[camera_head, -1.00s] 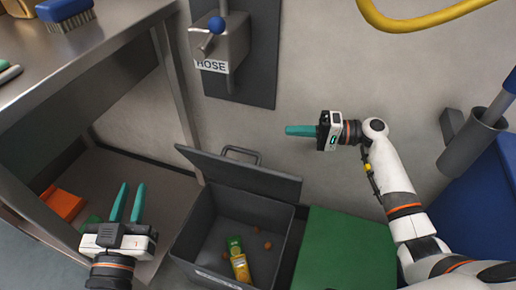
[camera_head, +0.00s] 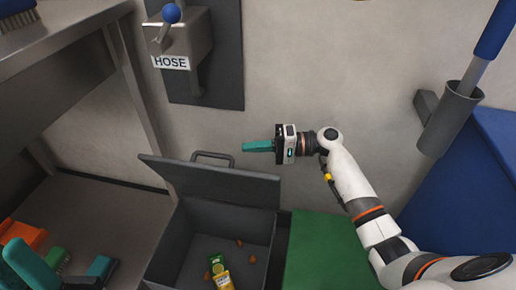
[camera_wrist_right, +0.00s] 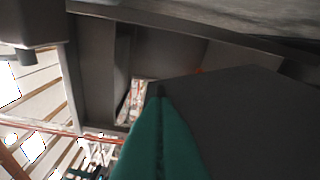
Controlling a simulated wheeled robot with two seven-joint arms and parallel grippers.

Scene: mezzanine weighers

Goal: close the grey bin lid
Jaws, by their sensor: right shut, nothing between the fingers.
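The grey bin (camera_head: 162,257) stands on the floor with its lid (camera_head: 205,184) open, tilted up at the back near the wall. The lid's bar handle (camera_head: 213,154) stands at its upper edge. My right gripper (camera_head: 246,146) is shut and empty, pointing left, just right of the handle and above the lid's edge in the picture; I cannot tell whether it touches. In the right wrist view its teal fingers (camera_wrist_right: 160,140) are together, beside a large dark surface. My left gripper (camera_head: 66,272) is at the lower left, fingers apart, partly cut off.
The bin holds a yellow-green packet (camera_head: 219,273) and small brown bits. A green box (camera_head: 325,250) stands right of the bin, with a blue container (camera_head: 465,190) farther right. A steel table (camera_head: 70,60) with a leg is at left. The hose box (camera_head: 185,45) hangs above.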

